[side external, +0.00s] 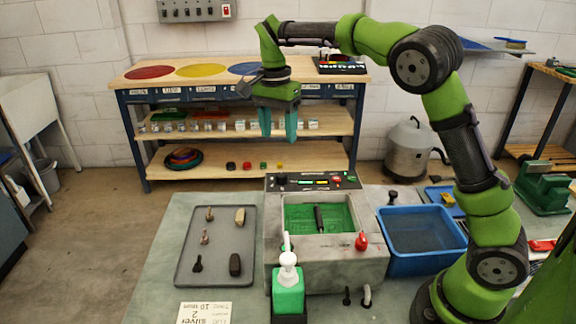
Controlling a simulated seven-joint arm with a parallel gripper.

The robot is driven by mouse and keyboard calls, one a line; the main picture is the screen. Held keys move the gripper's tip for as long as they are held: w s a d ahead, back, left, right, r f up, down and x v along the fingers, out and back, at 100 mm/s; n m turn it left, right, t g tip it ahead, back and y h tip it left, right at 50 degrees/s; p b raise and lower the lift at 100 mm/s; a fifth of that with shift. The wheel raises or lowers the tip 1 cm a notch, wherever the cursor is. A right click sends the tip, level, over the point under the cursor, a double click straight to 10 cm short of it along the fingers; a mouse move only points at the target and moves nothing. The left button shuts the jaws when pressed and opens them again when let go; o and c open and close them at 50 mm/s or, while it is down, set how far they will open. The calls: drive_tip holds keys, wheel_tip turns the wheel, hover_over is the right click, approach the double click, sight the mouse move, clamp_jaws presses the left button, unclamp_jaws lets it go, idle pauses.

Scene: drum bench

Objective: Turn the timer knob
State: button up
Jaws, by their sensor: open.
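The drum machine (375,275) is a grey box with a green-lined basin (340,212) and a black control panel (312,186) along its back edge. A small dark knob (281,178) shows at the panel's left end, with a lit display strip beside it. Its markings are too small to read, so I cannot tell for sure that it is the timer knob. My gripper (279,136) points down with its two teal fingers apart and empty. It appears high above and behind the panel, not touching it.
A grey tray (216,283) with several small parts lies left of the machine. A green pump bottle (288,290) stands in front. A blue bin (425,268) is to the right, and a red-handled lever (361,241) is on the machine's right rim. A wooden shelf bench (230,173) stands behind.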

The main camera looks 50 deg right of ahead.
wheel_tip(320, 180, up, 6)
drive_tip(key=shift+w+f, duration=0.1)
drive_tip(key=shift+w, duration=0.05)
idle(0.3)
drive_tip(key=s+a+f+n+t, duration=0.1)
drive_tip(key=s+n, duration=0.3)
drive_tip(key=s, duration=0.4)
drive_tip(key=s+a+f+n+t+y, duration=0.1)
drive_tip(key=s+f+n+t, duration=0.1)
drive_tip(key=s, duration=0.5)
drive_tip(key=s+a+f+n+t+y, duration=0.1)
drive_tip(key=s+n+t, duration=0.3)
drive_tip(key=s, duration=0.4)
drive_tip(key=shift+s+a+f+n+t, duration=0.35)
drive_tip(key=shift+a+n+t, duration=0.05)
drive_tip(key=shift+n, duration=0.4)
